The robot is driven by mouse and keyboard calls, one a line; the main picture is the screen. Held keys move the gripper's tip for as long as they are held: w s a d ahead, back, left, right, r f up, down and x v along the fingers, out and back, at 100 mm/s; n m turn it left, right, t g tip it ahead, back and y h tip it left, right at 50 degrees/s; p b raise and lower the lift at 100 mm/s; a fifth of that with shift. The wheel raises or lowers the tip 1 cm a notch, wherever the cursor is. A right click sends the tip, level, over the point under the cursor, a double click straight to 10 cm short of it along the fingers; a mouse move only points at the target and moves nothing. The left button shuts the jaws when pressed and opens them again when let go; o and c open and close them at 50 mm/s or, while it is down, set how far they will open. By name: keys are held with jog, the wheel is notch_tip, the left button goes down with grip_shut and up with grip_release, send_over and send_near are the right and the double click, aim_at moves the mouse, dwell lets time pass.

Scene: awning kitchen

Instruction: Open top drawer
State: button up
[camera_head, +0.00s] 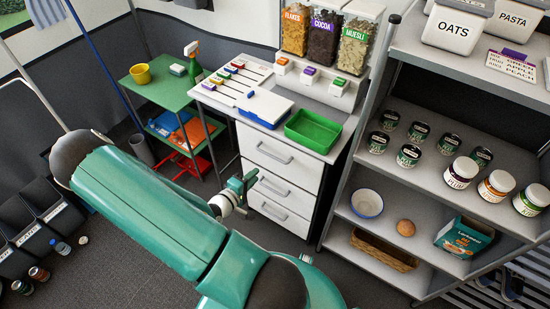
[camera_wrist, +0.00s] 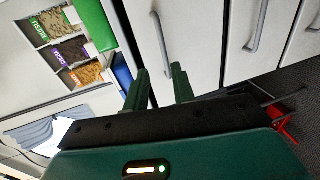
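The white drawer unit (camera_head: 300,165) stands under the counter. Its top drawer (camera_head: 292,172) looks shut, with a pale bar handle (camera_head: 273,155). My gripper (camera_head: 247,183) is in front of the unit's left side, lower than the top handle in the picture. In the wrist view, turned on its side, the top drawer's handle (camera_wrist: 161,48) lies beyond the fingertips. My gripper (camera_wrist: 160,78) is open there, with two dark green fingers apart and nothing between them. The fingers appear clear of the handle. The middle drawer's handle (camera_wrist: 258,27) is to the right.
A green tray (camera_head: 313,132) and a blue-and-white box (camera_head: 265,108) sit on the counter above. A green side table (camera_head: 160,95) stands left of the unit. A grey shelf rack (camera_head: 440,180) with jars is close on the right. The floor before the drawers is clear apart from my arm.

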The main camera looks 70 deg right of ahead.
aim_at(275, 158)
jog(key=x, duration=1.4)
jog(key=shift+w+f, duration=0.1)
jog(key=shift+f, duration=0.15)
grip_shut()
